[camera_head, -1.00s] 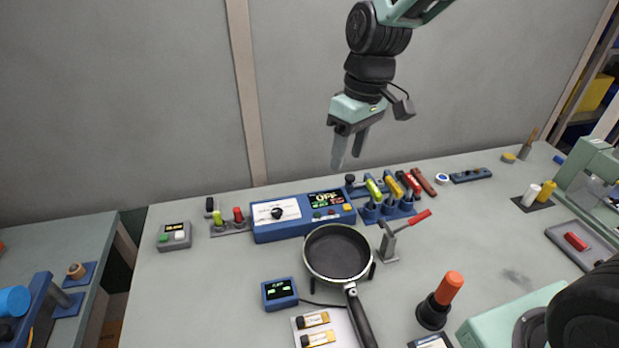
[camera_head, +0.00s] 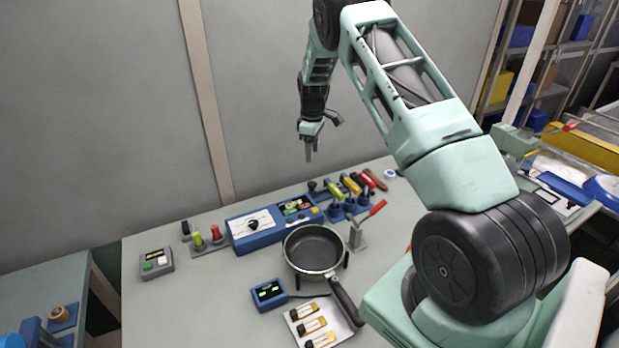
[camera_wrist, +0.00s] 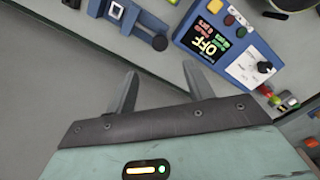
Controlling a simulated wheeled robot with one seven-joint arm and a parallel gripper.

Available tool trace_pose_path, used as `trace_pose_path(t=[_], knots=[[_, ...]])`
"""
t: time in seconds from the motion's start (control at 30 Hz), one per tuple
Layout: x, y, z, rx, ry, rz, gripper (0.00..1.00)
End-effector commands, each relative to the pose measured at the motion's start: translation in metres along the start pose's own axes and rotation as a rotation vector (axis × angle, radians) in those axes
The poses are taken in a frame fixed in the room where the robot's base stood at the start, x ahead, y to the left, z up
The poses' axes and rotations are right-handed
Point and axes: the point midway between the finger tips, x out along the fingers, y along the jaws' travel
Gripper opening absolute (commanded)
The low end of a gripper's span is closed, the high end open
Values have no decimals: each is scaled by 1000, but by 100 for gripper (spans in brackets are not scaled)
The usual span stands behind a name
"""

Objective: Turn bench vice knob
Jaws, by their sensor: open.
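A small blue vice-like fixture with dark parts shows at the top of the wrist view (camera_wrist: 128,14). Its round dark knob (camera_wrist: 160,42) is at the right end of a dark bar. In the head view the dark knob (camera_head: 313,185) shows small behind the blue control box, its body partly hidden. My gripper (camera_head: 309,158) is open and empty, above the back of the bench. In the wrist view its two fingers (camera_wrist: 160,70) are spread, with the knob just beyond and between their tips in the picture. No contact shows.
The blue control box (camera_head: 265,233) with an OFF screen stands beside the fixture. A rack of coloured-handled tools (camera_head: 345,207), a red-handled lever clamp (camera_head: 357,236) and a black pan (camera_head: 313,247) are close by.

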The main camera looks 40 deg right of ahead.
Motion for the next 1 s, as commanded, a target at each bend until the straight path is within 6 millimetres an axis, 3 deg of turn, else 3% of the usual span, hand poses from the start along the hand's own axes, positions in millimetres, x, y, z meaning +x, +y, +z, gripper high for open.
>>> trace_pose_path(t=[0.3,0.5,0.7,1.0], knots=[[65,-1,1,0,-3,-3,52],[98,-1,0,-1,-1,-1,52],[116,-1,-1,1,1,-1,52],[120,-1,-1,0,1,0,52]])
